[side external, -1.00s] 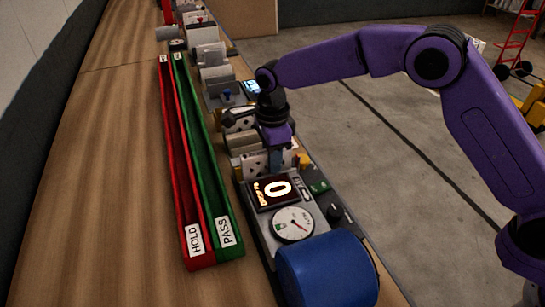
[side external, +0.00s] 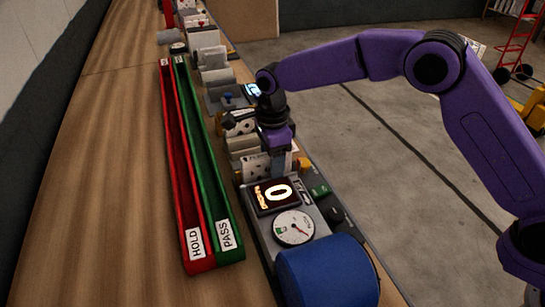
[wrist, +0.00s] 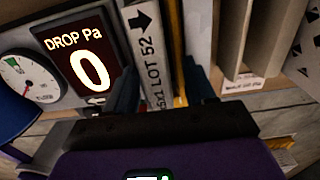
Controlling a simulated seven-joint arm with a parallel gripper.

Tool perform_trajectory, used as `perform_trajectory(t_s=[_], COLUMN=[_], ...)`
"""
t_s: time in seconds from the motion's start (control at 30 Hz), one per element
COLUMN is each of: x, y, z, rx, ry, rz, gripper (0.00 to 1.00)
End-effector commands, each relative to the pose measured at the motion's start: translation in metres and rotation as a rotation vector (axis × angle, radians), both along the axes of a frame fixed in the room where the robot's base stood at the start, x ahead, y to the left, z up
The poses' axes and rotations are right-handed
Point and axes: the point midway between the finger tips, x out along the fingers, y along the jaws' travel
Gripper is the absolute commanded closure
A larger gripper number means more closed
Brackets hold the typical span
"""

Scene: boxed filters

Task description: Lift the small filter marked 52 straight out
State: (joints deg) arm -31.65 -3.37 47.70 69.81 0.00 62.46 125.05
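The small filter marked 52 (wrist: 150,45) stands upright in the wrist view, its pale edge reading "LOT 52" under a black arrow. My gripper (wrist: 158,88) straddles its near part, with one dark blue finger on each side. The fingers are apart, and a gap with something yellow shows between the label and the right finger. In the side view my gripper (side external: 280,165) points down into the row of filters behind the display. There the 52 mark cannot be read, and the fingertips are partly hidden.
A lit display reading 0 (side external: 273,195) and a round gauge (side external: 294,228) stand close in front, with a blue cylinder (side external: 328,272) nearer. Other filters (wrist: 245,35) stand close on the right. Red HOLD (side external: 196,243) and green PASS (side external: 227,235) trays lie left.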

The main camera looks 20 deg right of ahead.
Motion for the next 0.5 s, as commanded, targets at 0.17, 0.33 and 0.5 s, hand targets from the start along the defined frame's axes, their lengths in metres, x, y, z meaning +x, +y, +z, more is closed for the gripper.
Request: perform_trajectory(t_s=[0.17,0.33,0.5], x=[0.000,0.001,0.001], y=[0.000,0.000,0.001], z=[0.009,0.036,0.072], rx=[0.001,0.003,0.003], ry=[-0.001,-0.004,-0.005], rz=[0.000,0.000,0.000], gripper=[0.46,0.46,0.46])
